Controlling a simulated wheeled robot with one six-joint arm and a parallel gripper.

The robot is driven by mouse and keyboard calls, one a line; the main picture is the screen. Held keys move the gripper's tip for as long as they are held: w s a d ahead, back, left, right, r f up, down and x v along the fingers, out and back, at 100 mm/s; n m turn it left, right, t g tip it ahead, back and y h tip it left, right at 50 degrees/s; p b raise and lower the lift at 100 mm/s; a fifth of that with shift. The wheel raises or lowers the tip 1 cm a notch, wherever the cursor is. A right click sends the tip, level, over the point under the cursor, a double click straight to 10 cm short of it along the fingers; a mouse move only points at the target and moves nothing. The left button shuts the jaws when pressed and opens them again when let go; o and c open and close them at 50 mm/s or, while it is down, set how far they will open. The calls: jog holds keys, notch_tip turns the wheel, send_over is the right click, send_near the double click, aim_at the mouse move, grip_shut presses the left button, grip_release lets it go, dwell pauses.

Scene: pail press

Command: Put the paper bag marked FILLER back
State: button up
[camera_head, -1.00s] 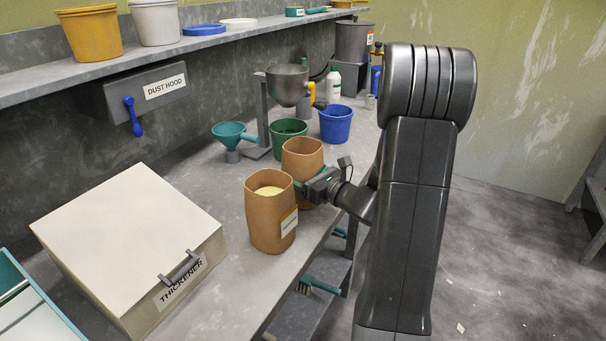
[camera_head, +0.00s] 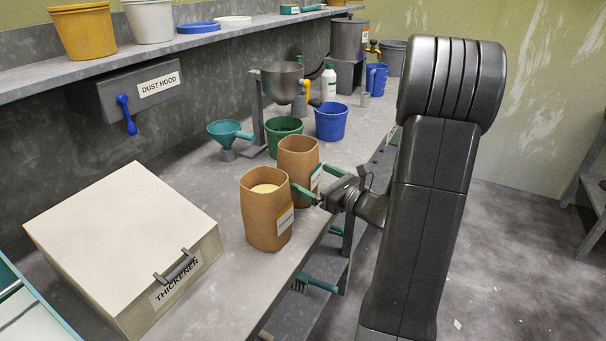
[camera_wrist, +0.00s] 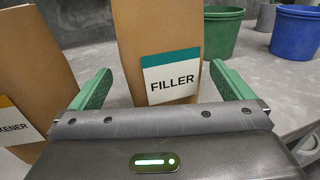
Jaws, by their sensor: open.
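The paper bag marked FILLER (camera_wrist: 160,35) stands upright on the bench, with its white label and teal stripe facing my wrist camera. In the head view the same bag (camera_head: 296,160) stands behind and right of another paper bag. My gripper (camera_head: 322,182) is at the bench's front edge, facing the FILLER bag. In the wrist view its green fingers (camera_wrist: 165,86) are spread wide and empty, with the bag's label between and just beyond them. I cannot tell whether a finger touches the bag.
A second bag (camera_head: 266,215), its label partly reading "...KENER", stands close left of FILLER. The THICKENER bin (camera_head: 120,240) is at left. Green (camera_head: 284,135) and blue (camera_head: 331,122) pails and a teal funnel (camera_head: 228,132) stand behind. Bare bench lies between bin and bags.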

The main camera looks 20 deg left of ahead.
jog(key=v, duration=0.5)
jog(key=shift+s+d, duration=0.1)
jog(key=shift+d, duration=0.2)
